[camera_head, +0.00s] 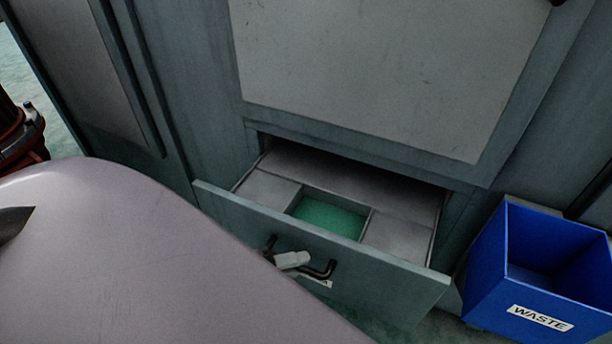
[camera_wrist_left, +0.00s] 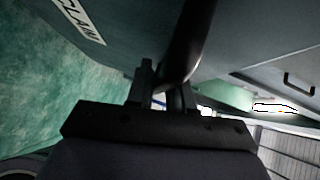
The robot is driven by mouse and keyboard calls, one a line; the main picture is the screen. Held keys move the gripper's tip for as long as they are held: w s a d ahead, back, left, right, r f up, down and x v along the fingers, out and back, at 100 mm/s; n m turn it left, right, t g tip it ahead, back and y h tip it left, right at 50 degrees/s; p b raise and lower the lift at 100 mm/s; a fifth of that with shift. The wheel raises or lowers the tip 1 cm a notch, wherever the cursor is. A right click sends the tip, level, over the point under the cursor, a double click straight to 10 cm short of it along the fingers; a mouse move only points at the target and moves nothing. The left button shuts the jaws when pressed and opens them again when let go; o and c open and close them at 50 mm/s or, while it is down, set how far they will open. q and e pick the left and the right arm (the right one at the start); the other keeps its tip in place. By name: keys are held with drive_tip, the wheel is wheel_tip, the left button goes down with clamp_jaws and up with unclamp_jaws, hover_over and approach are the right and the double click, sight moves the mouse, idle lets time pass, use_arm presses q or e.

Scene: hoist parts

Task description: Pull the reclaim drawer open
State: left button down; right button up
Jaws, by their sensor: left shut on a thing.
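The reclaim drawer (camera_head: 400,268) stands pulled out of the cabinet, its inside showing grey sections around a green-floored compartment (camera_head: 330,215). Its dark bar handle (camera_head: 328,270) is on the front panel. My left gripper (camera_head: 292,261) is at the middle of this handle, largely hidden behind a large pale surface in the head view. In the left wrist view, its fingers (camera_wrist_left: 168,97) are shut around the dark handle bar (camera_wrist_left: 190,45). My right gripper is not in view.
A blue waste bin (camera_head: 487,270) stands close to the right of the open drawer. A flat grey cabinet panel (camera_head: 390,70) is above the drawer. A red and black object (camera_head: 22,135) is at the far left edge.

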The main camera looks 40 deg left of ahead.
use_arm(q)
drive_tip(key=shift+s+d+p, duration=0.15)
drive_tip(key=shift+s, duration=0.55)
drive_tip(key=shift+s+d+p, duration=0.15)
drive_tip(key=shift+s, duration=0.55)
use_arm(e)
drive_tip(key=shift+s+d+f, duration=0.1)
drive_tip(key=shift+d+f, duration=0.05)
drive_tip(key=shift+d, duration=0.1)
use_arm(q)
drive_tip(key=c, duration=1.1)
unclamp_jaws()
drive_tip(key=p+v, duration=0.1)
drive_tip(key=v, duration=0.6)
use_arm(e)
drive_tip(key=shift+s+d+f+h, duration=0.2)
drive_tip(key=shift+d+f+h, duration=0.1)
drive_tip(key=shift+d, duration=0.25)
use_arm(q)
drive_tip(key=shift+a, duration=0.1)
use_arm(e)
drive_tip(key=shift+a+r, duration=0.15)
use_arm(q)
drive_tip(key=shift+s, duration=0.1)
